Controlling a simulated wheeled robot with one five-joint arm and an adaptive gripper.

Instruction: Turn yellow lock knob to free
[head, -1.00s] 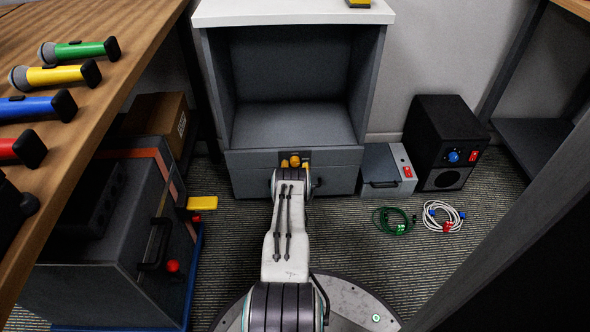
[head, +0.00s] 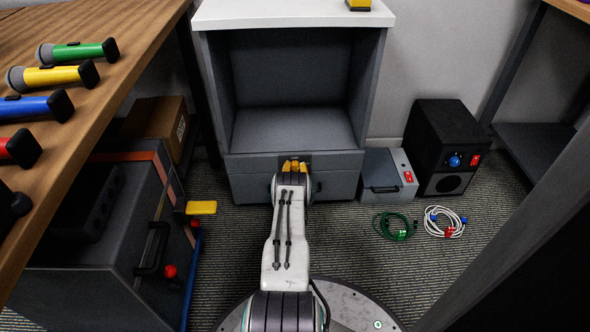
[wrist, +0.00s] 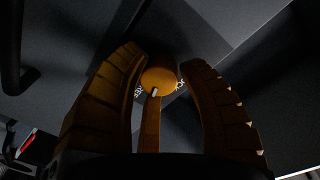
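The yellow lock knob (wrist: 160,78) is round, with a small white mark on its lower edge and a yellow bar below it. White lettering on the dark plate around it is partly hidden. In the wrist view, the two yellow fingers of my gripper (wrist: 160,70) stand on either side of the knob, with a gap on the left; contact on the right is unclear. In the head view my gripper (head: 294,166) is at the grey drawer front (head: 336,176), where its fingers hide most of the knob.
The grey cabinet (head: 375,100) has an open compartment above the drawer. To its right are a grey box (head: 379,168), a black speaker (head: 444,140), and green (head: 393,225) and white (head: 443,221) cable coils on the carpet. A dark case (head: 90,250) stands left.

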